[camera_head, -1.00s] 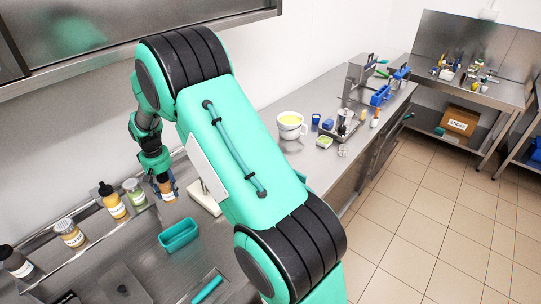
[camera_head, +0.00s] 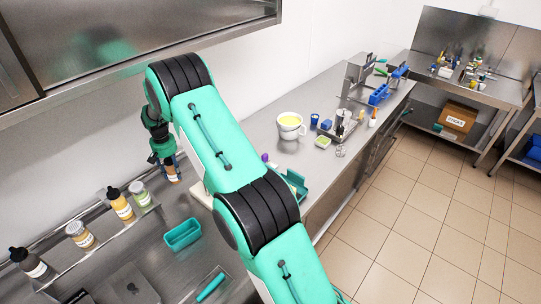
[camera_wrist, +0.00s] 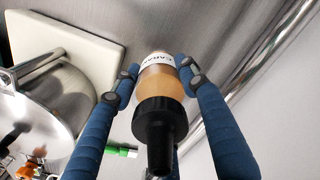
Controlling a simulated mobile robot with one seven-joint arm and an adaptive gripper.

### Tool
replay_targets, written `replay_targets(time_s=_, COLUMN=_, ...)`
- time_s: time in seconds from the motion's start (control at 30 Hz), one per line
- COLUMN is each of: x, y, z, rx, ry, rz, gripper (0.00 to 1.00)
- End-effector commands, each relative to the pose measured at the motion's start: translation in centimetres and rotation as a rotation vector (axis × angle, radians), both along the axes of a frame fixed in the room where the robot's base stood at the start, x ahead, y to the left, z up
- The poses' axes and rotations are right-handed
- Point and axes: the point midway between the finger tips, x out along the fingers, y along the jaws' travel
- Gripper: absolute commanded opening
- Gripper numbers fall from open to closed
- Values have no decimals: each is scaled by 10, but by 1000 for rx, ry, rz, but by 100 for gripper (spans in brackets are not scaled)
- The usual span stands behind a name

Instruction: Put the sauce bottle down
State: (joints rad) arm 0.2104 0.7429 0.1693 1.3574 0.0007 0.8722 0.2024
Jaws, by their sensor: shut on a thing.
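The sauce bottle (camera_head: 174,175) is small, amber-brown, with a pale label. In the wrist view the bottle (camera_wrist: 160,80) shows a black nozzle cap toward the camera and a label beginning "CARAM". My gripper (camera_head: 167,165) is shut around its body; in the wrist view the blue fingers (camera_wrist: 158,84) press it from both sides. In the head view the bottle hangs below my gripper near the back of the steel counter (camera_head: 262,140). I cannot tell whether its base touches the counter.
Several other bottles and jars, including a yellow bottle (camera_head: 122,207) and a green one (camera_head: 141,196), stand in a rail at left. A teal tray (camera_head: 183,235) lies in front. A white board (camera_wrist: 85,45) and steel pot (camera_wrist: 40,95) are close by in the wrist view.

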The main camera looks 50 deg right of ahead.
Motion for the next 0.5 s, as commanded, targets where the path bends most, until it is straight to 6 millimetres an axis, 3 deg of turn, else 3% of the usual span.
replay_targets(time_s=0.5, x=19, y=-18, z=-7, rx=1, ry=0, rz=-61, gripper=8)
